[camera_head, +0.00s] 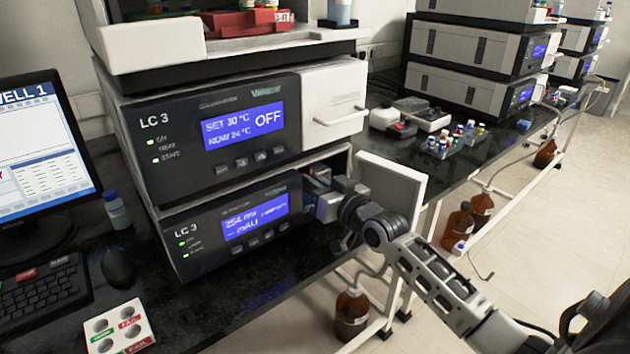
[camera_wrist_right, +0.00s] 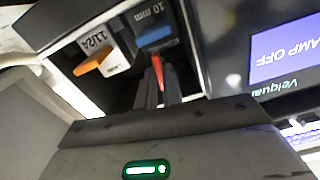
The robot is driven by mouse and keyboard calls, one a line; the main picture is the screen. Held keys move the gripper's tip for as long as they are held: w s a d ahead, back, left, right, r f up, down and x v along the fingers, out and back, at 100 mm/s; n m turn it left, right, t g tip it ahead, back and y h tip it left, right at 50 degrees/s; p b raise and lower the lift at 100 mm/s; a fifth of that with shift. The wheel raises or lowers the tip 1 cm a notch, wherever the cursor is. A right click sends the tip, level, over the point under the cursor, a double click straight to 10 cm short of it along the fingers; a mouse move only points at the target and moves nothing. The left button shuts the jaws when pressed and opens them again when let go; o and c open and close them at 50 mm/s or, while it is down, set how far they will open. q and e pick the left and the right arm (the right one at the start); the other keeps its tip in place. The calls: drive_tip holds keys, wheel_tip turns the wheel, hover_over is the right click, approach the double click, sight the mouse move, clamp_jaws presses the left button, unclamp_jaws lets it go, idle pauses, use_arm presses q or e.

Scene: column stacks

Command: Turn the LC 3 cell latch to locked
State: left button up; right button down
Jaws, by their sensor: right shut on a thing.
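The lower LC 3 unit (camera_head: 232,222) has its door (camera_head: 392,190) swung open at the right. My right gripper (camera_head: 318,190) reaches into the opening there; the housing and the gripper itself hide its fingertips in the head view. The right gripper (camera_wrist_right: 160,88) is shut on this red lever. Whether the latch is locked cannot be told. My left gripper is not in view.
Beside the cell, a white part labelled 11/24 (camera_wrist_right: 110,57) carries an orange lever (camera_wrist_right: 95,62). The upper LC 3 unit (camera_head: 225,130) stands directly above. A brown bottle (camera_head: 351,312) is below the bench. Vials (camera_head: 458,142) stand farther right.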

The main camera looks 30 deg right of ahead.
drive_tip(key=shift+n, duration=0.9)
drive_tip(key=shift+f, duration=0.1)
drive_tip(key=c, duration=1.5)
unclamp_jaws()
drive_tip(key=shift+c, duration=0.2)
use_arm(q)
drive_tip(key=shift+p, duration=0.3)
use_arm(e)
drive_tip(key=shift+s, duration=0.1)
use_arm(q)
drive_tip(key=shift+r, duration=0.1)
use_arm(e)
drive_tip(key=s+d, duration=0.1)
drive_tip(key=s, duration=1.4)
drive_tip(key=shift+s, duration=0.4)
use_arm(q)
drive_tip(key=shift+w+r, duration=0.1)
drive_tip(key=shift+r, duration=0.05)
use_arm(e)
drive_tip(key=shift+d, duration=0.1)
